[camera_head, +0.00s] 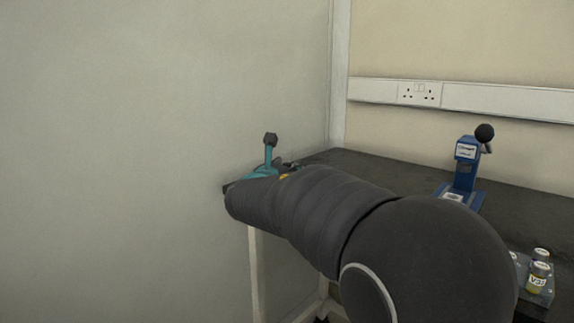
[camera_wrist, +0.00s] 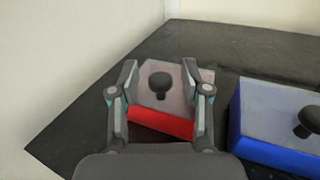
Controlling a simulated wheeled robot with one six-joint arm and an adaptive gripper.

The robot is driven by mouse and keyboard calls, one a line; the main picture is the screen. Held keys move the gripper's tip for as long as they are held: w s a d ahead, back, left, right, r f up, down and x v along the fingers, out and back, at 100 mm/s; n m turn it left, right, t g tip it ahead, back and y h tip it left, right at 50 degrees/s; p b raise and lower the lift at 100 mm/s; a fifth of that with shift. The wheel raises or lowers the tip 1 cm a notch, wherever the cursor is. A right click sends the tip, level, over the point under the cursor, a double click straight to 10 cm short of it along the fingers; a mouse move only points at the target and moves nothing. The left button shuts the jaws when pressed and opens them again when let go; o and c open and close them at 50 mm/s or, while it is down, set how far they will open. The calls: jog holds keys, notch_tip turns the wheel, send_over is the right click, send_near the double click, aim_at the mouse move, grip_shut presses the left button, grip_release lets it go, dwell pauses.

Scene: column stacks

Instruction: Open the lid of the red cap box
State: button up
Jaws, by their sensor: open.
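The red cap box (camera_wrist: 160,122) sits on the dark bench top in the wrist view. Its pale grey lid (camera_wrist: 185,88) is on it, with a round black knob (camera_wrist: 160,82) standing up from the middle. My gripper (camera_wrist: 165,80) is open, with one finger to each side of the red box and its knob. I cannot tell whether the fingers touch the box.
A blue box (camera_wrist: 270,120) with a grey lid and black knob stands close to the right. The wall is near at the left. Bare bench (camera_wrist: 215,38) lies behind the red box.

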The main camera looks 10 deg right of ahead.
jog(key=shift+w+d, duration=0.1)
jog(key=shift+w, duration=0.05)
grip_shut()
jog(key=shift+d+r, duration=0.1)
jog(key=shift+r, duration=0.05)
